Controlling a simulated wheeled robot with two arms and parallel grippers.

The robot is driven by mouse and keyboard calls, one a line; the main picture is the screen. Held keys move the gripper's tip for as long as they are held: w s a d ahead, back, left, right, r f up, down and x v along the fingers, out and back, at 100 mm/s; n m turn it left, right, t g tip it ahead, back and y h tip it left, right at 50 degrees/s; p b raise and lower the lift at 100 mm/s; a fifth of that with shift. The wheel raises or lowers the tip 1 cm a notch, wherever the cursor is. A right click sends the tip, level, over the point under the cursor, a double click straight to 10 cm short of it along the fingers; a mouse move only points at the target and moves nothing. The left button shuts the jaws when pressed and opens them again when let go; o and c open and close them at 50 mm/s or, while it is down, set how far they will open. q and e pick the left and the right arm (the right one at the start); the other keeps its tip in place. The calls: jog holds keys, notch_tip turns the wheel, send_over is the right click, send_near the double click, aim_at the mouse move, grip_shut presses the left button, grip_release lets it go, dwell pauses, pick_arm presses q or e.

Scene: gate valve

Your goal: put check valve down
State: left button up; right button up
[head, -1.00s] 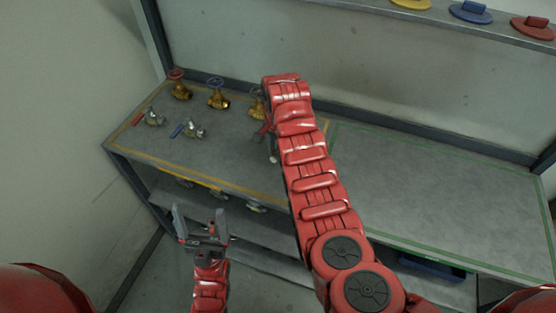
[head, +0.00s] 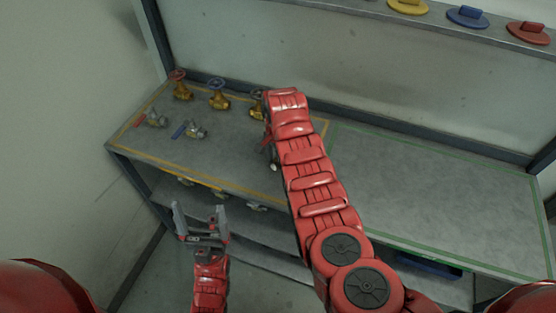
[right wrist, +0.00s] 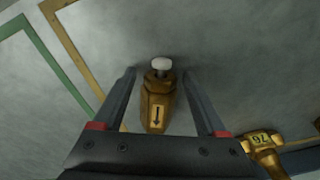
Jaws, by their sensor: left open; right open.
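The check valve (right wrist: 157,105) is a brass body with a dark arrow and a pale round end, seen in the right wrist view. It lies on the grey bench top between the two fingers of my right gripper (right wrist: 160,75). The fingers are open, with a visible gap on either side of the valve. In the head view my right arm hides most of this spot; only a small pale end (head: 274,168) shows beside the arm. My left gripper (head: 201,209) is open and empty, in front of the bench's lower shelves.
A brass part marked 76 (right wrist: 262,142) lies near my right gripper. The green-lined area (head: 440,200) is bare.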

jog(key=shift+r, duration=0.1)
jog(key=shift+r, duration=0.15)
notch_tip(320, 180, up, 6)
jog(key=b, duration=0.2)
jog(key=shift+w+a+r+b, duration=0.1)
jog(key=shift+r+b, duration=0.05)
jog(key=shift+b, duration=0.15)
notch_tip(320, 180, up, 6)
jog(key=shift+f, duration=0.25)
